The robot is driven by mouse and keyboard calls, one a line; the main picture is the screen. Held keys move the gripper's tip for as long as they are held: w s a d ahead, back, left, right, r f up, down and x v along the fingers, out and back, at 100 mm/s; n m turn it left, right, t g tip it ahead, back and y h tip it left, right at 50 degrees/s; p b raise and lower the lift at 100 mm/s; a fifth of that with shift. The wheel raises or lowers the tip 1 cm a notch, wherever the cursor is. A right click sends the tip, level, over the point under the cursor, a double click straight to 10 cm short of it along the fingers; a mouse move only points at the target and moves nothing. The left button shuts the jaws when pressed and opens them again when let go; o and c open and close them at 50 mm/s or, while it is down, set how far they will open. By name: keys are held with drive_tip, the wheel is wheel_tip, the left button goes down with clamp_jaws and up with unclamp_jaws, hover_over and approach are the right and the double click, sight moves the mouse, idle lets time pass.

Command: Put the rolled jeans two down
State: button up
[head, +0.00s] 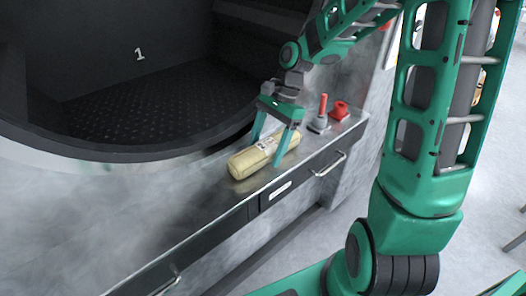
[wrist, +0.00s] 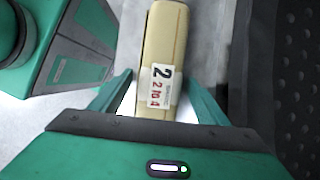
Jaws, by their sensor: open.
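The rolled jeans two (head: 256,160) is a beige roll lying on the metal ledge in front of the washer opening. In the wrist view the roll (wrist: 165,50) carries a white label with a large 2. My gripper (head: 267,150) is open, with one finger on each side of the roll near its right end in the head view. In the wrist view the fingers (wrist: 160,95) stand apart on both sides of the roll, with a gap on each side. The roll appears to rest on the ledge.
The ledge (head: 205,195) has free room to the left of the roll. A grey-based red lever (head: 321,115) and a red button (head: 340,110) stand to the right. The dark washer drum (head: 150,95), marked 1, is behind. A drawer handle (head: 330,165) sticks out in front.

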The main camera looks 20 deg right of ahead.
sight(262, 145)
drive_tip(key=shift+f, duration=0.15)
drive_tip(key=c, duration=1.5)
wheel_tip(262, 145, up, 4)
drive_tip(key=shift+a+r, duration=0.1)
drive_tip(key=shift+r, duration=0.15)
drive_tip(key=s+a+r, duration=0.2)
drive_tip(key=a, duration=0.1)
drive_tip(key=s+a+r, duration=0.2)
drive_tip(key=a, duration=0.1)
drive_tip(key=s+a+r, duration=0.2)
drive_tip(key=a, duration=0.2)
drive_tip(key=shift+s+r, duration=0.1)
drive_tip(key=shift+r, duration=0.15)
